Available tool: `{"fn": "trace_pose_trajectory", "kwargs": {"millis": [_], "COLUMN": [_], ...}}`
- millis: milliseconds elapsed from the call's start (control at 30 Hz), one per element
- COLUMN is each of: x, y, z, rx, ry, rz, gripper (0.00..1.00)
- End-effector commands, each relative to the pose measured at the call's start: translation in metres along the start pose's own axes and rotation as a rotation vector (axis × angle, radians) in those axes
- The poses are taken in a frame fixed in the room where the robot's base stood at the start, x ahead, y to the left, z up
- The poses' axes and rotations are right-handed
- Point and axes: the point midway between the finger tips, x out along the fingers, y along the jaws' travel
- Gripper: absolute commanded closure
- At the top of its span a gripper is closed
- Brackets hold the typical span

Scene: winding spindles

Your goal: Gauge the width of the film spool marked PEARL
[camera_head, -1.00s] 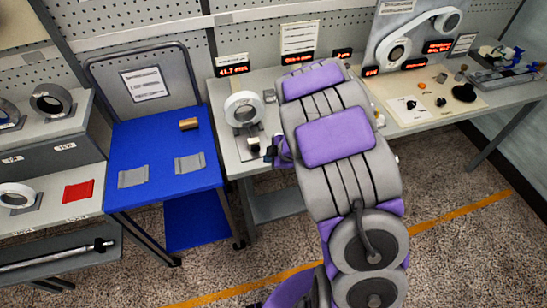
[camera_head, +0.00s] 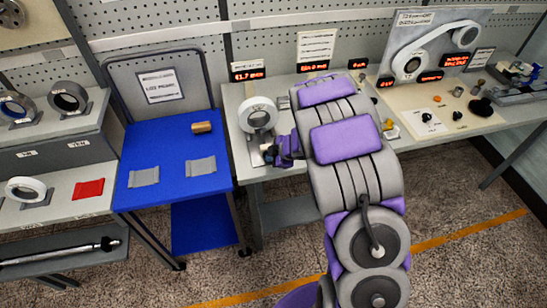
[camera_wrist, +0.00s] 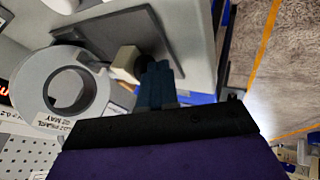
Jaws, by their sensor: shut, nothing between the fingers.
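The spool (camera_head: 246,116) is a pale ring standing on the grey bench (camera_head: 235,100). In the wrist view the spool (camera_wrist: 99,92) carries a label that seems to read PEARL, with MAY below. It rests at a dark plate (camera_wrist: 110,32) with a small beige block (camera_wrist: 126,65) beside it. My gripper (camera_wrist: 158,68) is shut and empty, its fingertips right by the block; I cannot tell whether they touch. In the head view my gripper (camera_head: 273,153) is in front of the spool and apart from it.
A blue cart (camera_head: 165,150) with grey pads and a copper-coloured roll (camera_head: 202,127) stands left of the bench. Shelves (camera_head: 60,205) with more spools are further left. Red-lit displays (camera_head: 248,76) line the bench back. A belt-and-roller panel (camera_head: 440,45) stands at right.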

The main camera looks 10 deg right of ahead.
Motion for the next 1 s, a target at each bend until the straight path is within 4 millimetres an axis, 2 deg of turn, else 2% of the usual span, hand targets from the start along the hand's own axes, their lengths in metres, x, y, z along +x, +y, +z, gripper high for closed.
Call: {"fn": "trace_pose_trajectory", "kwargs": {"millis": [700, 1000], "x": [0.004, 0.003], "y": [0.013, 0.008], "z": [0.006, 0.004], "rx": [0.007, 0.006], "ry": [0.001, 0.002], "rz": [0.005, 0.004], "gripper": [1.00, 1.00]}}
